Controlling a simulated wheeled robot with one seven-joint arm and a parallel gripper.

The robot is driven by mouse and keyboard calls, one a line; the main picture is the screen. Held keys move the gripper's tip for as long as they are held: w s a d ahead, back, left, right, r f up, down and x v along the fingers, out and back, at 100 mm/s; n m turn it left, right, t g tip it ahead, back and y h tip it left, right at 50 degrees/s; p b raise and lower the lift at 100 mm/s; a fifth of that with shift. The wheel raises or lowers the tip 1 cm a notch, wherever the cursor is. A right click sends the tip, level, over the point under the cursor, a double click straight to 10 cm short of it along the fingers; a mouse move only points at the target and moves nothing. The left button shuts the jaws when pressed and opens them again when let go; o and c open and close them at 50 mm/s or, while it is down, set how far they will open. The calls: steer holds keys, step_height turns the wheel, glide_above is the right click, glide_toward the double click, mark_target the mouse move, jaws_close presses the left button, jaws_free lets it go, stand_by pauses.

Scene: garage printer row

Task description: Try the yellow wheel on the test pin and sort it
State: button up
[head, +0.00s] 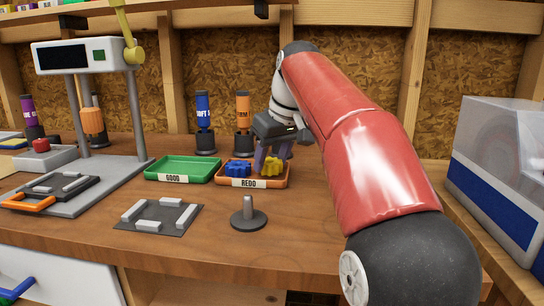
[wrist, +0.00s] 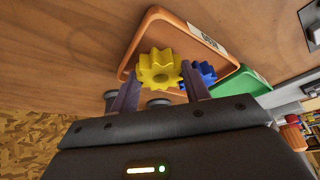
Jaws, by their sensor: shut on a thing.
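My gripper (head: 272,152) is shut on the yellow wheel (head: 271,167), a toothed gear, at the right part of the orange tray labelled REDO (head: 243,184). A blue wheel (head: 238,168) lies in the same tray, left of the yellow one. The green tray labelled GOOD (head: 182,170) is empty. The test pin (head: 248,208), a short grey post on a round dark base, stands bare in front of the REDO tray.
A dark plate with grey blocks (head: 160,215) lies left of the pin. A grey printer-like frame (head: 85,55) stands at the left. Blue (head: 204,118) and orange (head: 242,115) upright tools stand behind the trays. A blue-and-white box (head: 500,170) is at the right.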

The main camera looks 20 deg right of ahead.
steer(key=shift+f+b, duration=0.4)
steer(key=shift+f, duration=0.15)
steer(key=o, duration=1.1)
